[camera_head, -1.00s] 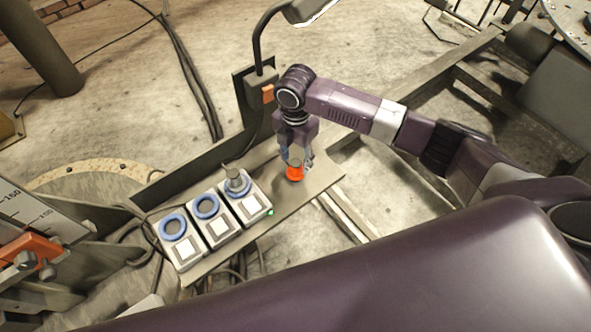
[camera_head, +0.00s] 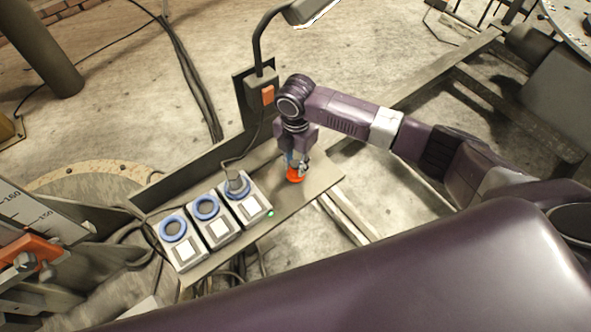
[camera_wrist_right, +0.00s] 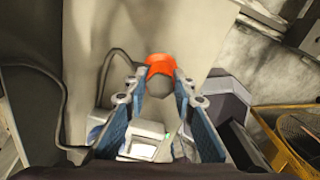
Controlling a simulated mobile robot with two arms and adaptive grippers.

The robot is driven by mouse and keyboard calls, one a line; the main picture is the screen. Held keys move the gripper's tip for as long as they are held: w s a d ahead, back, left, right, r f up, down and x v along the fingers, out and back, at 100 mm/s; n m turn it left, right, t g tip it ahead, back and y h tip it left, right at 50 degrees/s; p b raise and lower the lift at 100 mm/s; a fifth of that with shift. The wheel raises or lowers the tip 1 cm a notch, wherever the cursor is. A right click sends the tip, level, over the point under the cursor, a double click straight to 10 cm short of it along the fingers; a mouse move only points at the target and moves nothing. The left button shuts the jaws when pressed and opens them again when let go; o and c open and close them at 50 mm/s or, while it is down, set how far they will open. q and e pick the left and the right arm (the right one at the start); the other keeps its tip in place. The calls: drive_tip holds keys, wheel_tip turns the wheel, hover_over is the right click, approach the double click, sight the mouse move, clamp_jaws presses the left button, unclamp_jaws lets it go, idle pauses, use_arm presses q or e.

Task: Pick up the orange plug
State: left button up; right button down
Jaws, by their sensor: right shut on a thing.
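The orange plug (camera_head: 295,176) stands on the bare right part of the grey shelf (camera_head: 320,174). My right gripper (camera_head: 297,164) points down over it and is shut on it, hiding its upper part. In the right wrist view the orange plug (camera_wrist_right: 160,65) shows between the tips of the two blue-padded fingers of my right gripper (camera_wrist_right: 160,82). I cannot tell whether any gap lies under the plug. My left gripper is not in view.
A lamp post (camera_head: 259,60) with an orange switch (camera_head: 268,94) rises behind. Shelf room around the orange plug is clear.

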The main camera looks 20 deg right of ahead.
drive_tip(key=shift+r, duration=0.15)
wheel_tip(320, 180, up, 19)
wheel_tip(320, 180, up, 6)
drive_tip(key=p, duration=0.7)
hover_over(296, 163)
idle(0.6)
drive_tip(key=shift+a, duration=0.1)
